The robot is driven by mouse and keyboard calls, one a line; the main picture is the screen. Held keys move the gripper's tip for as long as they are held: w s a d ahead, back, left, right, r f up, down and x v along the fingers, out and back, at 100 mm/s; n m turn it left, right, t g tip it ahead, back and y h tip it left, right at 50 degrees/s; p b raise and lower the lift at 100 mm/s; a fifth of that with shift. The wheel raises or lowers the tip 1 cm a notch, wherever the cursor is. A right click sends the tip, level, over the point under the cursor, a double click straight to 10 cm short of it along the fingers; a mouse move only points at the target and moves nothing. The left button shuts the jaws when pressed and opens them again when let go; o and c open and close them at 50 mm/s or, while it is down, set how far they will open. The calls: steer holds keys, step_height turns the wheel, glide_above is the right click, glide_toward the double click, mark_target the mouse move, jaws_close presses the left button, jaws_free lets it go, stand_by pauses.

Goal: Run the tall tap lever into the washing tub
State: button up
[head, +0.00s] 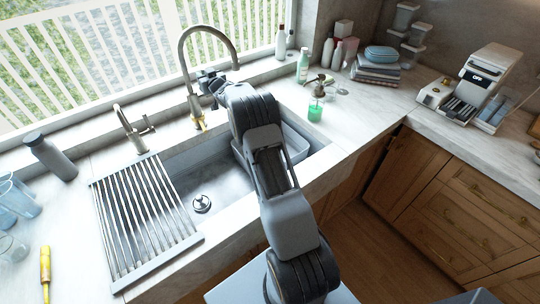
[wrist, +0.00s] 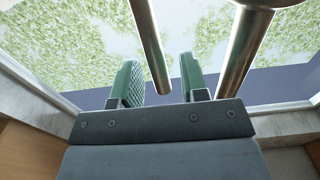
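The tall tap (head: 184,60) is a metal gooseneck behind the sink, with a brass-coloured lower part. In the wrist view its thick metal pipe (wrist: 245,50) stands to the right of my gripper. A thinner metal rod, which looks like the tall tap lever (wrist: 150,40), reaches between the green finger pads. My gripper (wrist: 160,78) is open around this rod, with visible gaps on both sides. In the head view my gripper (head: 208,80) is beside the tap neck, partly hidden by my wrist. The grey washing tub (head: 296,143) sits in the right part of the sink, partly hidden by my arm.
A smaller tap (head: 130,130) stands left of the tall one. A slatted drying rack (head: 145,215) covers the sink's left part. A green soap bottle (head: 315,108) stands to the right of the sink. A grey bottle (head: 50,157) stands at the left.

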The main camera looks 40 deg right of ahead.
jaws_close()
steer(key=shift+s+f+t+b, duration=0.15)
steer(key=shift+s+t+b, duration=0.2)
steer(key=shift+b, duration=1.3)
steer(key=shift+w+r, duration=0.1)
steer(key=shift+r, duration=0.1)
steer(key=p, duration=0.3)
steer(key=shift+w+r, duration=0.2)
steer(key=shift+f+b, duration=0.3)
steer(key=shift+b, duration=0.1)
